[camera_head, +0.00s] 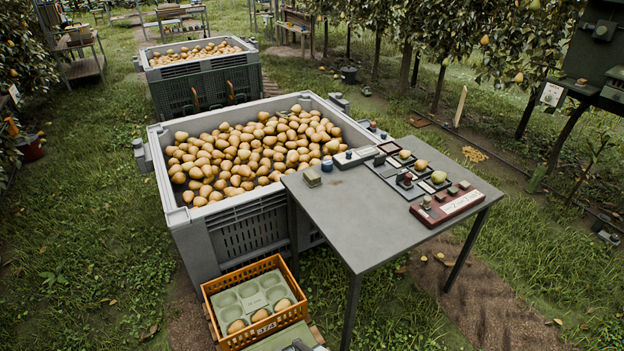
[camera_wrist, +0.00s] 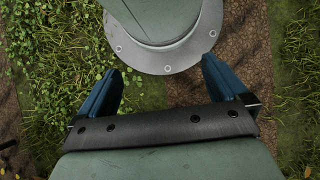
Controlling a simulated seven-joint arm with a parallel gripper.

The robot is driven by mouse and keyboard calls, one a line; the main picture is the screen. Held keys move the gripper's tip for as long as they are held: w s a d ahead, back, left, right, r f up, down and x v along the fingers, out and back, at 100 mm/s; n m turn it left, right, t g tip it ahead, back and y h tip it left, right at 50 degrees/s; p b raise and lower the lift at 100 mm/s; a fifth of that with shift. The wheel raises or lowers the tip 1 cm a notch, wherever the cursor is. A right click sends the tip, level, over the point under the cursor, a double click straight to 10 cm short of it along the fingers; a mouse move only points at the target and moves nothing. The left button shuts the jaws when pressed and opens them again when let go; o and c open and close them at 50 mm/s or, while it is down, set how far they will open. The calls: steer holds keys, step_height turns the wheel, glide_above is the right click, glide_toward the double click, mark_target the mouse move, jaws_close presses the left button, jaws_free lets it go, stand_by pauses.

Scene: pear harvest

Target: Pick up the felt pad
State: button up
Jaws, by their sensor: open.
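A small olive-green block (camera_head: 312,177) lies on the left corner of the grey table (camera_head: 362,228) in the head view. It may be the felt pad, but it is too small to be sure. My gripper (camera_wrist: 160,66) shows in the wrist view with its two blue fingers spread wide and nothing between them. My own green and grey base lies ahead of the fingers, with grass and bare soil around it. The block does not show in the wrist view, and the gripper is not clearly seen in the head view.
A grey bin (camera_head: 232,213) full of pears stands left of the table. An orange crate (camera_head: 222,338) with a pale green tray and a few pears is in front. A dark red device (camera_head: 447,206), small boxes and pears crowd the table's right side; its front middle is clear.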

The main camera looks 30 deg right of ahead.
steer(key=w+d+r+m+t, duration=0.1)
steer(key=w+d+m, duration=0.1)
steer(key=w, duration=0.8)
steer(key=w+d+r+m, duration=0.2)
steer(key=w, duration=0.8)
steer(key=m+t+y, duration=0.1)
steer(key=m+t, duration=0.5)
steer(key=m, duration=0.8)
glide_toward(312, 174)
steer(key=f, duration=0.5)
steer(key=shift+s+d+f, duration=0.1)
steer(key=shift+s+d, duration=0.05)
steer(key=shift+d, duration=0.05)
steer(key=shift+w+a+f, duration=0.1)
steer(key=shift+a+f, duration=0.1)
steer(key=shift+f, duration=0.7)
steer(key=shift+w+a+f, duration=0.1)
steer(key=shift+a+f, duration=0.1)
steer(key=shift+f, duration=0.7)
steer(key=shift+w+a+f, duration=0.15)
steer(key=shift+a+f, duration=0.05)
steer(key=shift+f, duration=0.7)
